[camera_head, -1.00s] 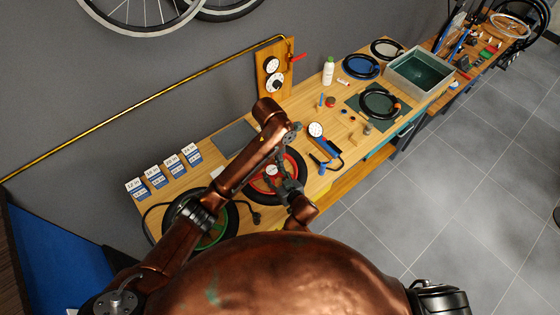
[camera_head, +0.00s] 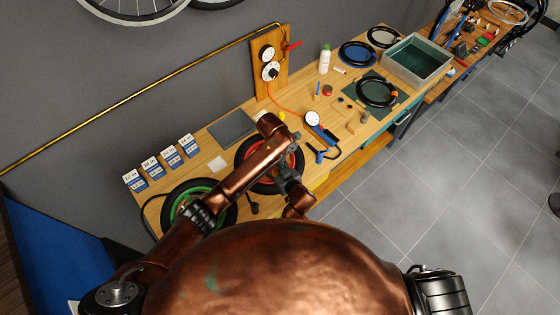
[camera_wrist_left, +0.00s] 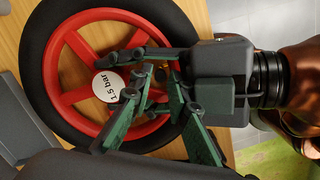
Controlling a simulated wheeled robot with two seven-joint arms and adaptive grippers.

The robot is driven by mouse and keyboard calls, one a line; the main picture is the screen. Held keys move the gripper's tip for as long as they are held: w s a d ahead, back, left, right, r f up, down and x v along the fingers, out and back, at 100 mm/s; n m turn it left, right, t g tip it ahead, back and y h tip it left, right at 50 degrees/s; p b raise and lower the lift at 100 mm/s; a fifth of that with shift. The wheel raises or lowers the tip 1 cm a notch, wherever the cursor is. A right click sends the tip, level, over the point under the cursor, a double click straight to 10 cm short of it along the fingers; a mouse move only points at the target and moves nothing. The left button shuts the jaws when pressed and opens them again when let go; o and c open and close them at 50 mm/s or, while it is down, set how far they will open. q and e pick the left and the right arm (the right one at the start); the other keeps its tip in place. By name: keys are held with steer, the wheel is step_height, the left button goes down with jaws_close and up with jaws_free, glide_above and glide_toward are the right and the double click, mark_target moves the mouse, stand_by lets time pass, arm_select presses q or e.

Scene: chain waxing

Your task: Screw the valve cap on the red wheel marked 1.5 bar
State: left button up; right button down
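The red wheel (camera_head: 268,165) with a black tyre lies on the bench, partly covered by my arms in the head view. In the left wrist view the red wheel (camera_wrist_left: 70,98) carries a round white tag (camera_wrist_left: 107,84) reading "1.5 bar". My left gripper (camera_head: 285,170) is over the right part of this wheel. Its green-padded fingers (camera_wrist_left: 155,88) stand apart in the wrist view. My right gripper (camera_wrist_left: 145,75) reaches in from the right, close to the left fingers; its fingertips overlap them, so its opening is unclear. I cannot make out the valve cap or the valve.
A green wheel (camera_head: 190,212) lies to the left. Several marked cards (camera_head: 162,160) stand at the bench's back left. A gauge inflator (camera_head: 312,118) with an orange hose lies right of the red wheel.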

arm_select(q)
steer(key=shift+f, duration=0.25)
steer(key=shift+c, duration=0.4)
jaws_close()
steer(key=shift+o, duration=1.9)
jaws_free()
steer(key=shift+r, duration=0.1)
